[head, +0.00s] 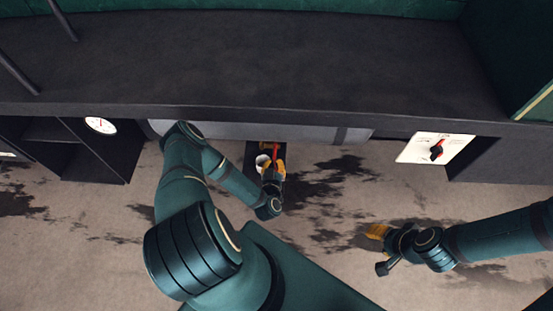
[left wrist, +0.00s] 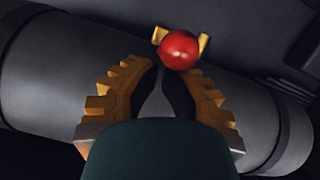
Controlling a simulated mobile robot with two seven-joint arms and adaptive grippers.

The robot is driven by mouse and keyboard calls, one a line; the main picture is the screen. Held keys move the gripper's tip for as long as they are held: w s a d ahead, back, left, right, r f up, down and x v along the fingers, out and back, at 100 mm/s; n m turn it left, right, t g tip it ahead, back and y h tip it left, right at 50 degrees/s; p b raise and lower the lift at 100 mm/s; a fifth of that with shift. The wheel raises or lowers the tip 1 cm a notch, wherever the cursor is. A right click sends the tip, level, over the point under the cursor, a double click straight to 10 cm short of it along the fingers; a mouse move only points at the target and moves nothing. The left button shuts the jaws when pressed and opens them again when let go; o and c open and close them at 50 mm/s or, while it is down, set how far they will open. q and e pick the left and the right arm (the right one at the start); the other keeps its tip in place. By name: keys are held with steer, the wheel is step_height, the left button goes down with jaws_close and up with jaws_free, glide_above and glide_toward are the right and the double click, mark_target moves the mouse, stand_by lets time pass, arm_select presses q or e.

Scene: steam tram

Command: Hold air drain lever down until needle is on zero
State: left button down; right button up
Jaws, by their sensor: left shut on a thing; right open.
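The red air drain lever (head: 276,151) sticks out below the grey cylinder (head: 310,132) in the head view. Its round red knob (left wrist: 179,49) shows at the fingertips in the left wrist view. My left gripper (head: 272,168) is at the lever and shut on it; the fingers (left wrist: 170,80) hide part of it. A white round gauge (head: 101,125) with a red needle is on the dark panel at the left; its scale is too small to read. My right gripper (head: 377,232) is open and empty, low over the floor at the right, apart from everything.
A white plate with a black rotary knob (head: 436,150) is at the right under the dark ledge (head: 260,70). The stained floor (head: 330,200) is clear between my arms.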

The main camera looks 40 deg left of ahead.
arm_select(q)
steer(key=shift+s+d+f, duration=0.15)
steer(key=shift+f, duration=1.05)
steer(key=shift+s+d+f, duration=0.1)
steer(key=shift+f, duration=0.1)
stand_by(6.6)
